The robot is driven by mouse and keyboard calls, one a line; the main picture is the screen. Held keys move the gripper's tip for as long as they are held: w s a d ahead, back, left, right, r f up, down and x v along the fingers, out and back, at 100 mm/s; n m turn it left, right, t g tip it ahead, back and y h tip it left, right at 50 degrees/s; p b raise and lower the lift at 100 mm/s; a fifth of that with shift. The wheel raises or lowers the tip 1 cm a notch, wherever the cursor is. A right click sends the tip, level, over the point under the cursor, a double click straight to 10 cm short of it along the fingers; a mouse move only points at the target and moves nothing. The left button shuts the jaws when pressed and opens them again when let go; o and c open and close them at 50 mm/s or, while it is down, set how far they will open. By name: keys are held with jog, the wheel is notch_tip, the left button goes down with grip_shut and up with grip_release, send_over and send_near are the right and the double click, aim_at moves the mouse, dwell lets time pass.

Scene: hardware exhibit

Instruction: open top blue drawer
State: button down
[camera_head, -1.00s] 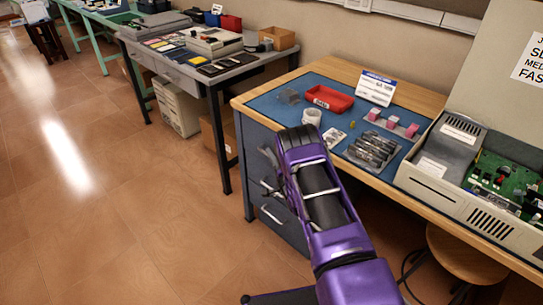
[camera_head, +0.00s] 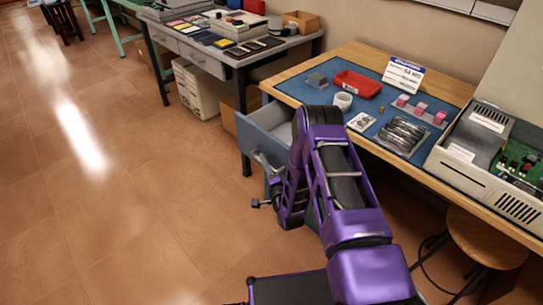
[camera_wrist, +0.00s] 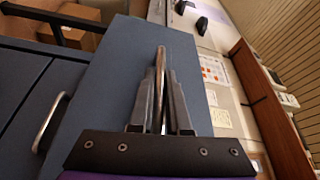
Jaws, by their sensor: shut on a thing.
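The top blue drawer (camera_head: 258,138) stands pulled out from the desk, its pale inside showing behind the front panel. In the wrist view, its blue front (camera_wrist: 112,82) fills the middle, and its metal handle (camera_wrist: 161,62) stands between my fingers. My gripper (camera_wrist: 160,100) is shut on that handle. In the head view, my gripper (camera_head: 268,182) is at the drawer front, partly hidden by my purple arm, which also covers the drawer's right part.
A lower drawer's handle (camera_wrist: 48,122) shows left in the wrist view. The desktop's blue mat (camera_head: 325,78) carries a red tray (camera_head: 357,84), a white mug (camera_head: 343,101) and other parts. A wooden stool (camera_head: 487,240) stands right. The floor at left is clear.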

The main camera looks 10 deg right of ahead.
jog(key=s+a, duration=0.6)
jog(key=a, duration=0.2)
jog(key=shift+s+a, duration=0.2)
jog(key=shift+a, duration=0.15)
jog(key=c, duration=0.9)
grip_release()
jog(key=shift+s, duration=0.1)
jog(key=shift+p+v, duration=0.5)
jog(key=shift+v, duration=8.1)
